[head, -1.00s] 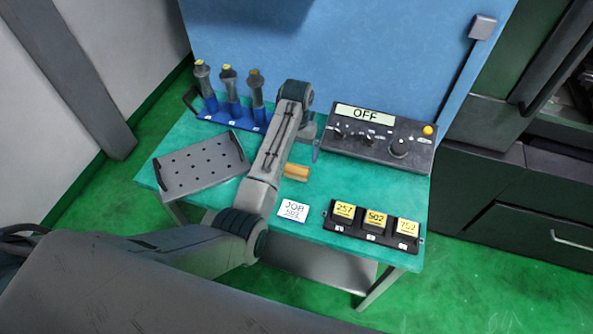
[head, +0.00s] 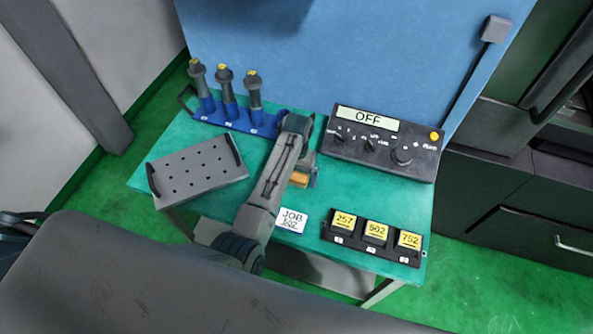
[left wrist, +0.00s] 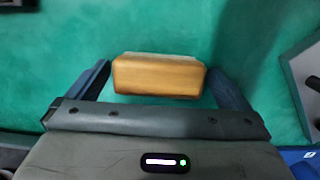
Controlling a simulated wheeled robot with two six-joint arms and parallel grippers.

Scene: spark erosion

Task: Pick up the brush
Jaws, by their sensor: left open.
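The brush (left wrist: 158,77) has a wooden block handle with a pale strip, likely bristles, along its far side. It lies on the green tabletop (head: 210,206). In the head view the brush (head: 300,180) is partly hidden by my left arm. My left gripper (left wrist: 159,69) is open over the brush, with one finger on each side of it. A gap shows at each finger, narrower on the right. In the head view the left gripper (head: 309,174) is mostly hidden behind its own wrist. My right gripper is in neither view.
A grey perforated tray (head: 198,169) is on the left. A blue rack (head: 240,122) with electrode holders is behind it. A control box (head: 383,146) reading OFF is at back right.

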